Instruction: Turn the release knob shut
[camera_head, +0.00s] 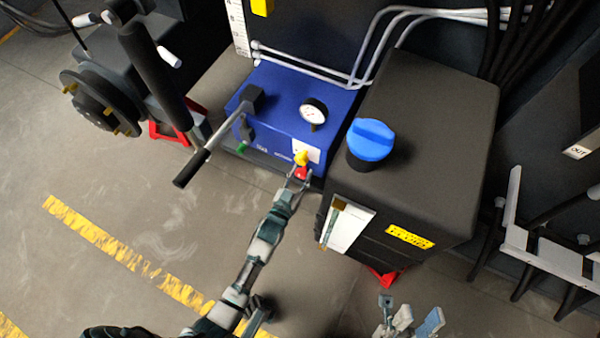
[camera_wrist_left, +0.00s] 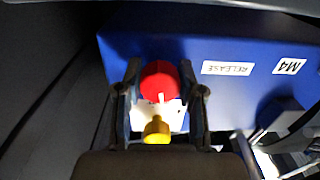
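The red release knob (camera_wrist_left: 160,80) sits on the front of the blue pump box (camera_head: 275,125), with a light mark on its face. It also shows small in the head view (camera_head: 301,174). A yellow knob (camera_wrist_left: 156,130) is beside it, above it in the head view. My left gripper (camera_wrist_left: 162,88) has one finger on each side of the red knob. The fingers look very close to its edges, but I cannot tell whether they press on it. My right gripper (camera_head: 390,303) is at the bottom edge of the head view, away from the box; its fingers are unclear.
A RELEASE label (camera_wrist_left: 228,68) is on the blue face. A pump lever (camera_head: 205,150) slants in front of the box at left. A pressure gauge (camera_head: 313,112) is on top. A dark tank (camera_head: 435,125) with a blue cap (camera_head: 370,140) stands close at right.

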